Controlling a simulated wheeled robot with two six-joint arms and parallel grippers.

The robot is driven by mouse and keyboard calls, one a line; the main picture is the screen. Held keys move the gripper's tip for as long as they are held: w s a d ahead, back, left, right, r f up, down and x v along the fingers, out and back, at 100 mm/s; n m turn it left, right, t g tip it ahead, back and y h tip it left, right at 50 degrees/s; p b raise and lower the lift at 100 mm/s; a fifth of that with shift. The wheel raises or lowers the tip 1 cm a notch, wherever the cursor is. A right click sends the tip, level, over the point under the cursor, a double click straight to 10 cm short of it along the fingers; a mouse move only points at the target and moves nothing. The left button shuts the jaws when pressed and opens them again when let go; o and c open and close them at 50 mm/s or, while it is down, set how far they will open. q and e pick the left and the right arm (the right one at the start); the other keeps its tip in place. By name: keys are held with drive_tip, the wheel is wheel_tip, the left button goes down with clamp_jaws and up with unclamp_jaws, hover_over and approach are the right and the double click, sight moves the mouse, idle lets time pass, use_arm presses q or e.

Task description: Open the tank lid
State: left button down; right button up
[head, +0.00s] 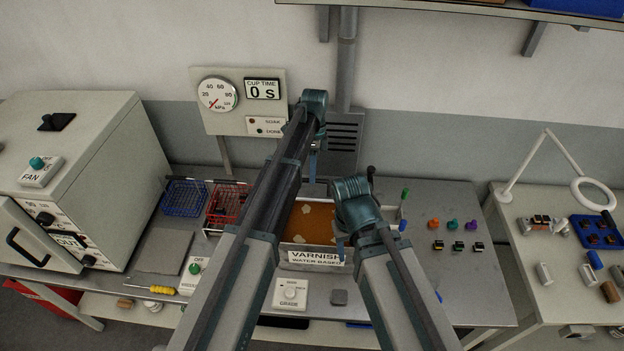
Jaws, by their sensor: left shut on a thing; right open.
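The varnish tank (335,262) stands in the middle of the bench, its orange varnish (312,222) with pale patches visible from above. Its top is uncovered there, and a grey panel behind it, partly behind my arms, looks like the raised tank lid (343,162). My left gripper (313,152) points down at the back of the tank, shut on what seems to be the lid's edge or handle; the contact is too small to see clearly. My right gripper (341,248) is open and empty, over the tank's front right by the VARNISH label.
Blue (184,197) and red wire baskets (228,203) stand left of the tank. A grey fan cabinet (90,165) is further left. Small coloured parts (452,224) lie on the right of the bench. A grade dial box (290,294) sits in front.

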use_arm(q)
drive_tip(key=shift+w+r, duration=0.25)
drive_tip(key=shift+w, duration=0.25)
use_arm(e)
drive_tip(key=shift+r, duration=0.3)
